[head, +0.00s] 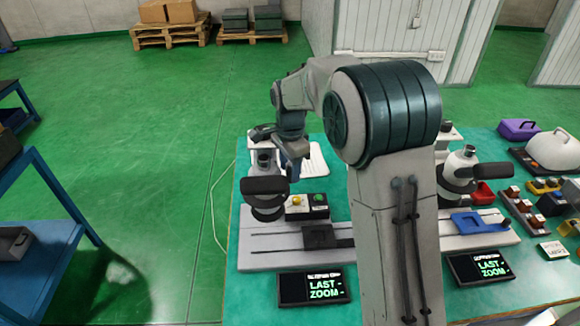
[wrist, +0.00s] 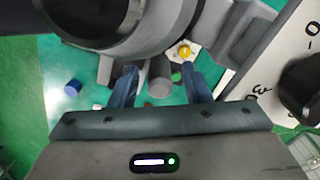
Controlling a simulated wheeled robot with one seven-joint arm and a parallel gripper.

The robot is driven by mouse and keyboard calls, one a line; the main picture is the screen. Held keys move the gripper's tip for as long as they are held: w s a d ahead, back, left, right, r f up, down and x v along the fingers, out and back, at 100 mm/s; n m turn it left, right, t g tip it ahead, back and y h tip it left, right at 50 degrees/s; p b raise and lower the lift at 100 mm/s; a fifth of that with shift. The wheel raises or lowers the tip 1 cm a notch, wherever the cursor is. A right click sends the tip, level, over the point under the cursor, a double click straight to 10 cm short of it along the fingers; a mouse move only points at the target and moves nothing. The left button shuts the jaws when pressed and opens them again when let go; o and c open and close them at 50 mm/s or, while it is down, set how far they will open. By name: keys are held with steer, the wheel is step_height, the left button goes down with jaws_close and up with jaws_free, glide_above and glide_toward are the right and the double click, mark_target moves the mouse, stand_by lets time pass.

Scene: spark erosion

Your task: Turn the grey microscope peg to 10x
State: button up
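The near-left microscope (head: 265,185) stands on a grey base on the teal bench, with a dark eyepiece toward me. My gripper (head: 298,172) is at its upper right side, pointing down. In the wrist view my gripper (wrist: 160,90) has its two blue fingers spread apart. A grey round-ended piece (wrist: 160,88), possibly the grey peg, shows between the fingers; I cannot tell whether they touch it. A black knob (wrist: 302,88) on a white plate with printed digits is at the right of the wrist view. No 10x mark is readable.
A button box (head: 307,205) with yellow and green buttons sits right of the microscope. A "LAST ZOOM" display (head: 314,288) lies in front. A second microscope (head: 465,175) and another display (head: 480,267) are at the right. A blue cart (head: 40,215) stands at the left.

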mark_target(290, 164)
steer(key=shift+r, duration=0.1)
step_height(290, 164, up, 14)
steer(key=b, duration=0.1)
stand_by(0.4)
steer(key=shift+d+f+b, duration=0.15)
steer(key=shift+f+b, duration=0.2)
steer(key=shift+b, duration=0.05)
steer(key=c, duration=0.7)
steer(key=d+f+m+y+b, duration=0.1)
steer(key=d+b, duration=0.1)
steer(key=d+f+m+y+b, duration=0.1)
steer(key=d+f+b, duration=0.1)
steer(key=d, duration=0.1)
steer(key=d+f+m+y+b, duration=0.1)
steer(key=d+f+y+b, duration=0.1)
steer(key=shift+s+d+m+g+b, duration=0.2)
steer(key=shift+s+m+g+b, duration=0.1)
steer(key=shift+s+g+b, duration=0.1)
jaws_close()
steer(key=d+m+t+y+b, duration=0.1)
steer(key=d+m+y+b, duration=0.3)
steer(key=d, duration=0.3)
steer(key=a+f+y+b, duration=0.1)
steer(key=a+f, duration=0.6)
steer(key=a, duration=0.3)
steer(key=shift+w+a+t+b, duration=0.15)
steer(key=shift+a+t+b, duration=0.15)
steer(key=shift+b, duration=0.1)
